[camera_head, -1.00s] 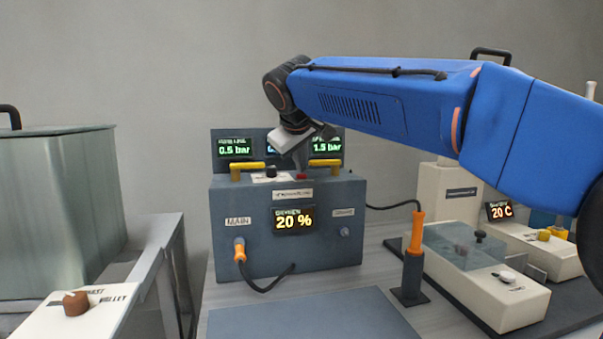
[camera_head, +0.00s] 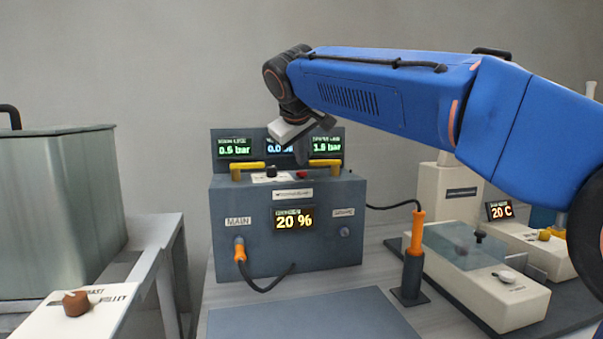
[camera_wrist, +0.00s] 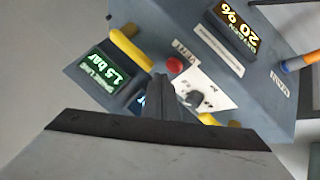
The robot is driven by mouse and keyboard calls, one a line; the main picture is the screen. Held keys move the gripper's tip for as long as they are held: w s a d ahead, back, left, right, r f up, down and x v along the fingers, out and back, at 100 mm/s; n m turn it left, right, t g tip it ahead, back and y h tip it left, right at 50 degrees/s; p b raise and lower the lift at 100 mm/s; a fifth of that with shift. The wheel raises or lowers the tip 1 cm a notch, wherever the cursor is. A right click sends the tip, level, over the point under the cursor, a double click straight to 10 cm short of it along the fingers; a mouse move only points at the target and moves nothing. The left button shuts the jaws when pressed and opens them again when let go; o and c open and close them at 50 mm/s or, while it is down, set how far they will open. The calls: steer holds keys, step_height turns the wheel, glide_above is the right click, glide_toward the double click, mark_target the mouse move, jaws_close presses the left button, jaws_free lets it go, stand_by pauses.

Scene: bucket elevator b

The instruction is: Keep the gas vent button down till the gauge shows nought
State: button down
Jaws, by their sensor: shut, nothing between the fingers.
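The red vent button (camera_head: 301,174) sits on top of the grey gas box (camera_head: 255,262). In the wrist view the red button (camera_wrist: 175,64) is fully visible beside the word VENT. My gripper (camera_head: 302,163) is shut and empty, just above the button and apart from it. Its fingertips also show in the wrist view (camera_wrist: 160,80). The middle gauge (camera_head: 274,146) seems to read 0.0 in blue, partly hidden by my gripper. The left gauge (camera_head: 235,147) reads about 0.5 bar in green, and the right gauge (camera_wrist: 113,76) reads 1.5 bar.
The oxygen display (camera_head: 294,220) reads 20 %. An orange-handled tool (camera_head: 416,232) stands at right, a metal tank (camera_head: 55,215) at left.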

mark_target(301, 174)
steer(key=shift+r, duration=2.5)
